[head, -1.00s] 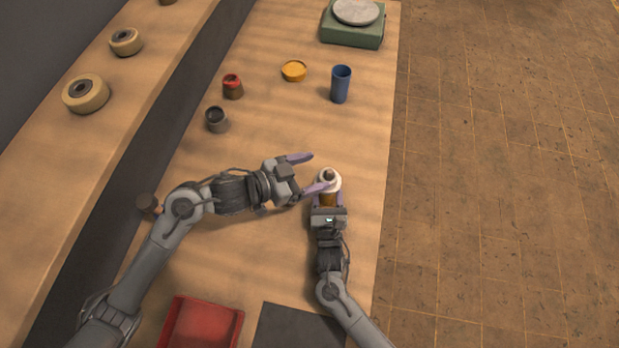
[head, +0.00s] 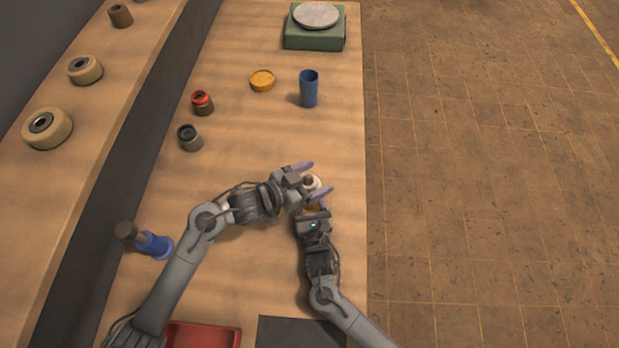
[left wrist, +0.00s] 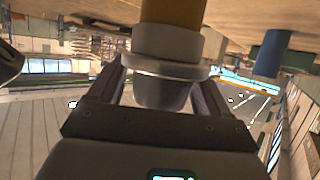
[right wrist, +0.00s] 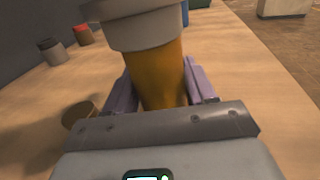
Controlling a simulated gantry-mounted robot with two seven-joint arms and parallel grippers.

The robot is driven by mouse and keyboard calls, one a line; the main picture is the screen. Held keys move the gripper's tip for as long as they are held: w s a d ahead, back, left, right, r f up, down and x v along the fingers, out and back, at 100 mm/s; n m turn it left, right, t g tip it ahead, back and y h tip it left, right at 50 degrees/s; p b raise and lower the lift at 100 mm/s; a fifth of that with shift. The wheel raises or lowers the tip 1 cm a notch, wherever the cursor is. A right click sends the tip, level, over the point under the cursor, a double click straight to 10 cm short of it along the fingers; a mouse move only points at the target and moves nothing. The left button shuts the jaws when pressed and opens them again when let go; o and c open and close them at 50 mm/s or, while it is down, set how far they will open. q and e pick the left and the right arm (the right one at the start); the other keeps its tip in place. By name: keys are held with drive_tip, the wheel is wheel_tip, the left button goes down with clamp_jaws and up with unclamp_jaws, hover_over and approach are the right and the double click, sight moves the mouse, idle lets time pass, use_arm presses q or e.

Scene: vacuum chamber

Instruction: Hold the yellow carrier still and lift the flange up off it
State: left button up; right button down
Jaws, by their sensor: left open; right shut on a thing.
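The yellow carrier (right wrist: 158,72) stands upright between the fingers of my right gripper (right wrist: 162,95), which is shut on it. Only a little of it shows in the head view (head: 312,208). The pale grey flange (right wrist: 130,25) sits on the carrier's top, and is partly hidden by my left gripper in the head view (head: 315,188). My left gripper (head: 312,181) is open, with a finger on either side of the flange's upper part. In the left wrist view, which is upside down, the flange (left wrist: 165,70) shows between its fingers; I cannot tell whether they touch it.
A blue cup (head: 309,88), yellow dish (head: 262,81), red-topped part (head: 202,102) and dark grey part (head: 190,138) stand farther back. A green scale (head: 314,38) is at the far end. A blue spool (head: 155,245) lies left, a red tray (head: 205,336) in front.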

sight(313, 177)
use_arm(q)
drive_tip(key=shift+c, duration=0.3)
drive_tip(key=c, duration=1.1)
drive_tip(key=shift+r, duration=4.15)
use_arm(e)
drive_tip(key=shift+c, duration=1.4)
unclamp_jaws()
drive_tip(key=shift+s, duration=0.1)
